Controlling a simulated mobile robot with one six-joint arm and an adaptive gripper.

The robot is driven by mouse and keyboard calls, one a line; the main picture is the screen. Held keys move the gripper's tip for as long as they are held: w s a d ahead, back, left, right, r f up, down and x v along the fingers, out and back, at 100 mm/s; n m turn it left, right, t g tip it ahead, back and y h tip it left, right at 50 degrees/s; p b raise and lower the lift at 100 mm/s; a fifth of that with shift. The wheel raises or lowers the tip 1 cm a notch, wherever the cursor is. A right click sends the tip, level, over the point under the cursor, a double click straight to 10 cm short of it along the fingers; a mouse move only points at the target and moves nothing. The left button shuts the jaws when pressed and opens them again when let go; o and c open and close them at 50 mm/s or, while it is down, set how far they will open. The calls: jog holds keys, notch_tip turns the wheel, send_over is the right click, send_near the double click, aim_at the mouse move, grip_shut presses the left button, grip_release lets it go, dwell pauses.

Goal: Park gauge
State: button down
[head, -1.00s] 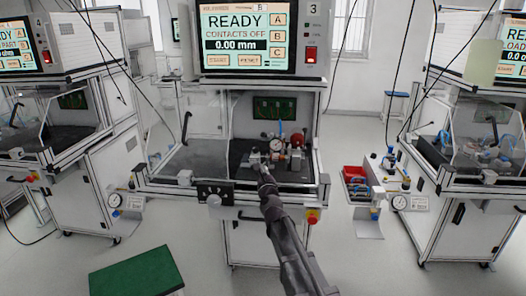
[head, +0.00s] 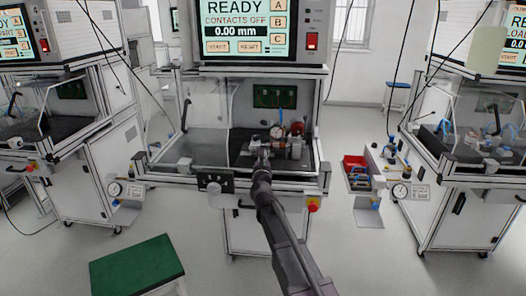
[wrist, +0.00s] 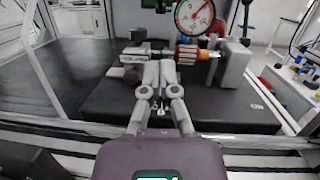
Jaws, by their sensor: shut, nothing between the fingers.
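A round white dial gauge (wrist: 195,14) with a red needle stands upright over the fixture (wrist: 235,62) on the black bench mat (wrist: 170,105). In the head view the gauge (head: 277,132) is small, above the middle of the station. A copper-and-orange cylindrical part (wrist: 188,53) sits in the fixture just below the dial. My gripper (wrist: 158,68) is shut and empty, at the near side of the fixture, below and left of the dial. Whether its fingertips touch the fixture I cannot tell. In the head view my gripper (head: 262,152) hides part of the fixture.
A screen (head: 243,28) above the station reads READY, contacts off, 0.00 mm. A red bin (head: 355,163) and a dial on a stand (head: 400,190) are to the right; another dial on a stand (head: 115,188) is at left. A green-topped stool (head: 137,263) stands front left. The left bench mat is clear.

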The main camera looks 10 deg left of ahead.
aim_at(273, 127)
jog(key=p+x, duration=0.1)
jog(key=x, duration=0.7)
jog(key=shift+w+a+r+p, duration=0.1)
jog(key=shift+w+a+p, duration=0.05)
jog(key=shift+w+p, duration=0.2)
jog(key=shift+w+a+r+p, duration=0.1)
jog(key=shift+w+r+p, duration=0.45)
jog(key=shift+r+p, duration=0.3)
jog(key=shift+w+a+r+p, duration=0.1)
jog(key=shift+w+r+p, duration=0.5)
jog(key=shift+r+p, duration=0.2)
